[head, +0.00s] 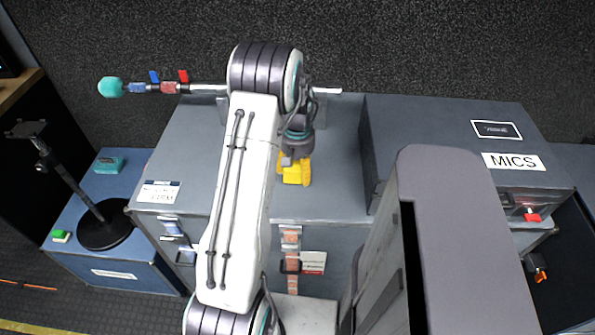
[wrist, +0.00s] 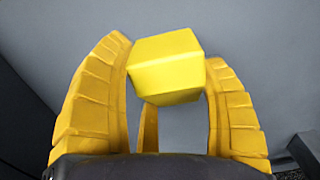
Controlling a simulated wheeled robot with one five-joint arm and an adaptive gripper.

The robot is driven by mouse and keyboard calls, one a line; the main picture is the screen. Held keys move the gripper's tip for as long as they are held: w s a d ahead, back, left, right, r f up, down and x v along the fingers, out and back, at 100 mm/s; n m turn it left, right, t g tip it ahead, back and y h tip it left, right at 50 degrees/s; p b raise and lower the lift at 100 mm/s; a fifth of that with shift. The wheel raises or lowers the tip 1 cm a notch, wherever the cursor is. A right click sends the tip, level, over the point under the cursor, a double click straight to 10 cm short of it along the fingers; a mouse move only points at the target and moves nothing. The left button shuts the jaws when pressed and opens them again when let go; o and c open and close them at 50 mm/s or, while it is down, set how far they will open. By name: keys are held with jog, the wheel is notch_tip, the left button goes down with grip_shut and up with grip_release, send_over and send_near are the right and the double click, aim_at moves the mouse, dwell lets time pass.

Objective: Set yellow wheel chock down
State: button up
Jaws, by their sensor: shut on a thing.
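The yellow wheel chock (wrist: 167,68) is a block held between the yellow fingers of my gripper (wrist: 165,75) in the wrist view. The fingers are shut on it from both sides. In the head view my gripper (head: 296,168) points down over the grey case top (head: 340,160), and the yellow chock and yellow fingers blend together there. I cannot tell whether the chock touches the case top.
A dark case labelled MICS (head: 440,130) stands to the right on the grey case. A pipe with a teal foam-tipped microphone (head: 112,87) and coloured clamps runs along the back. A blue case (head: 120,255) with a black stand (head: 100,225) is at left.

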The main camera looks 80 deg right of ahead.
jog(key=shift+f+p, duration=0.45)
jog(key=shift+f, duration=0.65)
jog(key=o, duration=1.3)
